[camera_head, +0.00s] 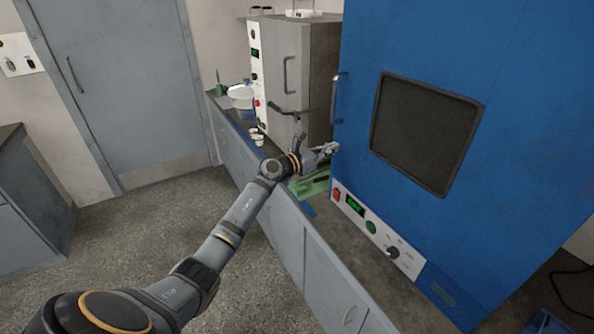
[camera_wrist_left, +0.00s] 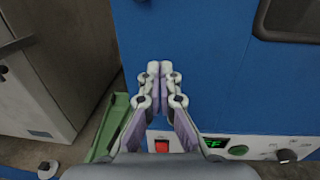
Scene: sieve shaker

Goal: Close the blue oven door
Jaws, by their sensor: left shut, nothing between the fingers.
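The blue oven (camera_head: 520,120) stands on the bench at the right, with a dark window in its front. Its blue door (camera_head: 350,130) has a metal handle (camera_head: 336,100) at the left edge and looks flush with the body; I cannot tell if a small gap remains. My left gripper (camera_head: 334,148) is at the door's lower left, below the handle. In the left wrist view the shut, empty fingers (camera_wrist_left: 160,66) point at the blue front (camera_wrist_left: 215,80); contact cannot be told. My right gripper is not in view.
A grey oven (camera_head: 300,70) stands to the left on the same bench. A green tray (camera_head: 312,185) lies below my left gripper. The control panel (camera_head: 375,230) with a red switch and knobs is under the door. The floor (camera_head: 150,225) at the left is clear.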

